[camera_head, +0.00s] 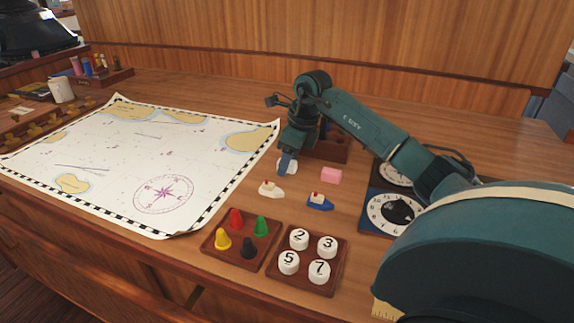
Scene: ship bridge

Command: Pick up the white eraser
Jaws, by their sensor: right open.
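My right gripper (287,163) points down over the table at the centre, with its arm reaching in from the right. Its jaws are open. A small white object (293,167), which looks like the white eraser, lies right at the fingertips and is partly hidden behind a blue-grey finger. I cannot tell whether the fingers touch it or stand around it. My left gripper is out of view.
A pink block (331,175) lies just right of the fingers. A white toy boat (271,189) and a blue one (320,202) sit in front. The peg tray (216,248), numbered-disc tray (309,285), dials (392,213) and chart (115,170) surround them.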

